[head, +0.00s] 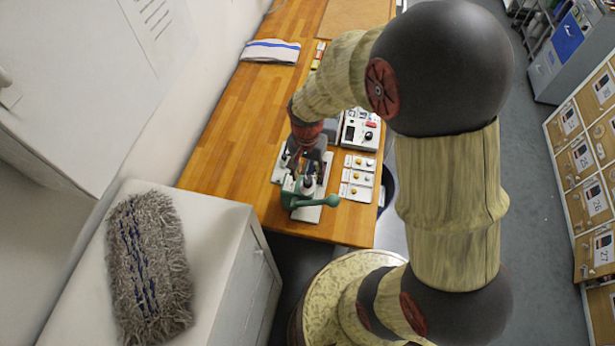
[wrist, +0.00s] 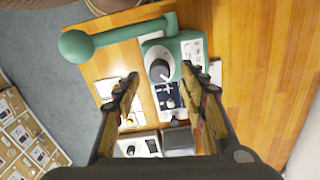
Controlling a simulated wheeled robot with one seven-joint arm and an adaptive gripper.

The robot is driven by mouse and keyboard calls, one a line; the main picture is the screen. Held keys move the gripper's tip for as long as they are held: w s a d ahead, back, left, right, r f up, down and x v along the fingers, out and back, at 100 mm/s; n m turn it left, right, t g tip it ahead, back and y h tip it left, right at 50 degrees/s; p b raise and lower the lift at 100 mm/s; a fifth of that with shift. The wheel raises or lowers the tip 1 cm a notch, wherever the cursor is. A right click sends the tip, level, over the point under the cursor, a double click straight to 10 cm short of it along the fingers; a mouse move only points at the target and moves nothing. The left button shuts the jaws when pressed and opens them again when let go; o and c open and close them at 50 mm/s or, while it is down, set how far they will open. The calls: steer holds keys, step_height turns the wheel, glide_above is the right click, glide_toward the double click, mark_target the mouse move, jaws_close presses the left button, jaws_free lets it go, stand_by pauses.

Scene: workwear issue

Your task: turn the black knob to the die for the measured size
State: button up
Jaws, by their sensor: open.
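A hand press with a green body and a green lever (head: 318,201) ending in a ball stands at the near end of the wooden bench. In the wrist view the lever (wrist: 115,38) runs across the top. The black knob (wrist: 159,70) shows as a dark round cap in a white surround on the press, with a dark blue piece (wrist: 168,95) just below it in the picture. My gripper (wrist: 160,80) is open above the press, one finger on each side of the knob and apart from it. In the head view my gripper (head: 306,170) partly hides the press. The knob's setting is too small to read.
A white board with small coloured parts (head: 357,177) lies right of the press. A device with a display (head: 361,130) stands behind it. A blue-striped cloth (head: 270,51) lies at the far left of the bench (head: 228,130). A shaggy mop pad (head: 147,265) lies on a white cabinet.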

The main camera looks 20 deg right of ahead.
steer(key=shift+f, duration=1.35)
steer(key=shift+c, duration=0.9)
jaws_close()
